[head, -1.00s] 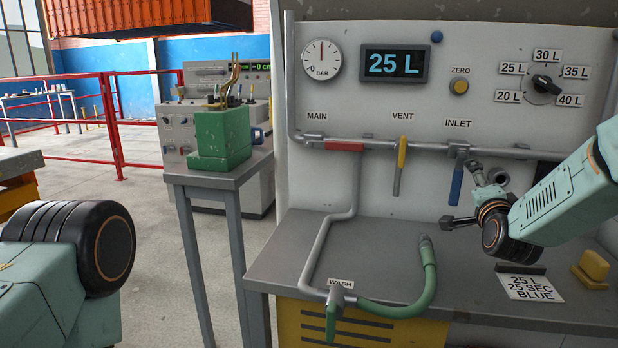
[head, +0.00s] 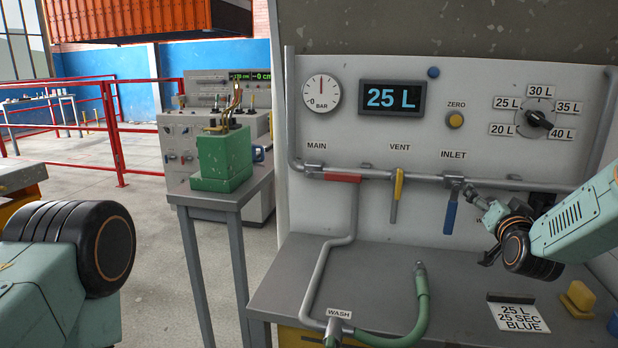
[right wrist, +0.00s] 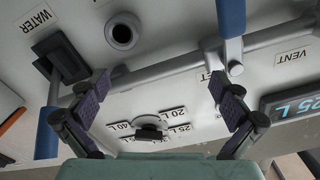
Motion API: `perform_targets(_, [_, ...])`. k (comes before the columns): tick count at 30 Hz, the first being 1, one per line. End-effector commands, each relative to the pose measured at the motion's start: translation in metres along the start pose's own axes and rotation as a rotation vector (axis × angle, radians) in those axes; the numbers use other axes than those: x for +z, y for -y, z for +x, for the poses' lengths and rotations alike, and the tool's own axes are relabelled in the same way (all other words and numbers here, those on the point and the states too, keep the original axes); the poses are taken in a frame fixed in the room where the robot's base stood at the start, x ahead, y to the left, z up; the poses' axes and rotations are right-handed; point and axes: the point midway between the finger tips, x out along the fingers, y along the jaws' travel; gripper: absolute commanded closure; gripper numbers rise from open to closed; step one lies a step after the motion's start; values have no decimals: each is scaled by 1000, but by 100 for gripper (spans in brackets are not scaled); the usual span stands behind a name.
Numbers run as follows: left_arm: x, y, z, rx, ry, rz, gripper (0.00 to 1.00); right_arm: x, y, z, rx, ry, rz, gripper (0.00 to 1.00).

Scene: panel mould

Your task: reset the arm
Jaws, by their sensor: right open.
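My right gripper (head: 480,228) is open and empty in front of the panel, just right of the blue INLET handle (head: 450,214) in the head view. The INLET handle hangs down, as does the yellow VENT handle (head: 397,190). The red MAIN handle (head: 343,178) lies along the pipe. In the right wrist view, the two dark finger pads (right wrist: 160,86) stand wide apart with nothing between them. The blue handle (right wrist: 231,17) shows beyond them at upper right. My left arm is at the left edge of the head view; its gripper is outside the picture.
The display (head: 393,96) reads 25 L. A selector knob (head: 539,119) sits among litre labels. On the bench are a green hose (head: 419,305), a card (head: 517,317) reading "25 L 25 SEC BLUE" and a yellow block (head: 578,297). A green box (head: 222,158) stands on a side table.

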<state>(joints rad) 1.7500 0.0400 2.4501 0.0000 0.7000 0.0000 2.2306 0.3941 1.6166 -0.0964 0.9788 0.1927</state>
Motion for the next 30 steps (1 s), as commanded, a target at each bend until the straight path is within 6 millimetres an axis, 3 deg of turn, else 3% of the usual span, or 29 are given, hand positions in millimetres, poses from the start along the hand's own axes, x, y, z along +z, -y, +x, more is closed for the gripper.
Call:
perform_targets(6, [0,0,-14,0,0,0,100,-9,0,-4,2,2,-97,0])
perform_targets(20, [0,0,-16,0,0,0,100,-10,0,-7,1,1,-126,0])
perform_targets(30, [-5,-2,-16,1,-12,25,100,5,3,-12,-3,37,-146,0])
